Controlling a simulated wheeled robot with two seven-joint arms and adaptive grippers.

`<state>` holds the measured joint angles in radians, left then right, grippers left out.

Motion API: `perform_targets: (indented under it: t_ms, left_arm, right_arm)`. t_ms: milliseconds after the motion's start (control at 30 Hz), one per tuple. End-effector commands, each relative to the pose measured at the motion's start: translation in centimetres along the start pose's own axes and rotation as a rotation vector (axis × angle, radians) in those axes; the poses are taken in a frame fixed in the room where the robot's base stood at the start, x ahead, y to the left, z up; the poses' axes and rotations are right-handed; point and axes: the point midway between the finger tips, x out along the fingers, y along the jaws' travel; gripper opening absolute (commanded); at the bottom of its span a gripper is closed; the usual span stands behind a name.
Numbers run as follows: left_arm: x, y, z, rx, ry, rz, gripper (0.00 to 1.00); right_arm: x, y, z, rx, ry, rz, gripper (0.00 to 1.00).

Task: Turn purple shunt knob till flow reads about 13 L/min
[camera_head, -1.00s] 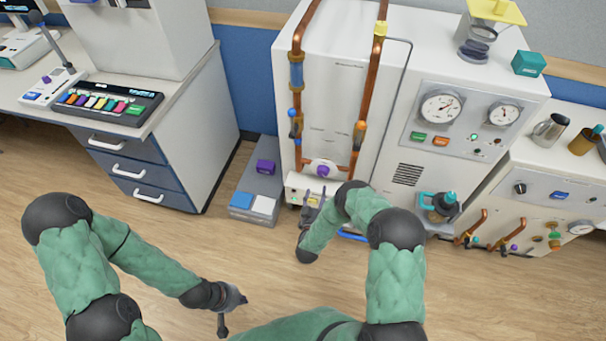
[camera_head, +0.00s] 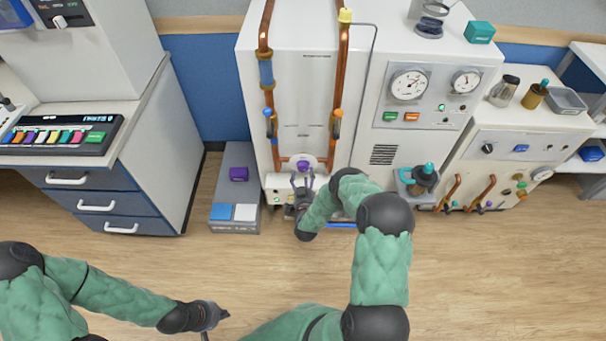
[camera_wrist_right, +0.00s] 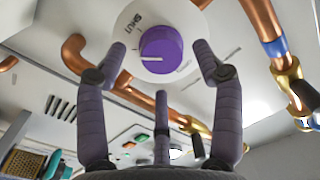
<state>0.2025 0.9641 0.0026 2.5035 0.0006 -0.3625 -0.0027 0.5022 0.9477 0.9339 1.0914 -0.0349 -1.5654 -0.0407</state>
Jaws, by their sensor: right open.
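The purple shunt knob (camera_wrist_right: 167,50) sits on a round white plate marked "SHUT" in the right wrist view. In the head view the knob (camera_head: 303,166) is small, low on the white cabinet between two copper pipes. My right gripper (camera_wrist_right: 160,72) is open, its fingers spread on both sides of the knob with visible gaps. In the head view my right gripper (camera_head: 302,183) is just below the knob. My left gripper (camera_head: 216,316) is empty above the floor at the lower left, away from the cabinet. I cannot read a flow value.
Two round gauges (camera_head: 409,84) are on the cabinet's right panel. Copper pipes (camera_wrist_right: 262,28) run close to my right gripper. The wooden floor in front is clear.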

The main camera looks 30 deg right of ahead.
Motion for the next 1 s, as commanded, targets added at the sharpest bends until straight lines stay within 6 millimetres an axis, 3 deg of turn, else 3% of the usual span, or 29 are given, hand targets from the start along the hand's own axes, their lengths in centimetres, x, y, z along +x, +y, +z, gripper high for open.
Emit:
perform_targets:
  t_ms: [200,567,767,1000]
  left_arm:
    - [0.8,-0.3,-0.1,0.0,0.001,0.0,0.0]
    - [0.9,-0.3,-0.1,0.0,0.001,0.0,0.0]
    - [0.9,-0.3,-0.1,0.0,0.001,0.0,0.0]
    - [0.9,-0.3,-0.1,0.0,0.001,0.0,0.0]
  right_arm:
    - [2.2,0.0,0.1,0.0,0.001,-0.001,0.68]
    - [2.6,-0.1,-0.1,0.0,0.0,0.0,0.68]
    - [2.6,-0.1,0.0,0.0,-0.001,0.0,0.14]
    - [2.6,-0.1,0.1,-0.032,-0.005,0.0,0.12]
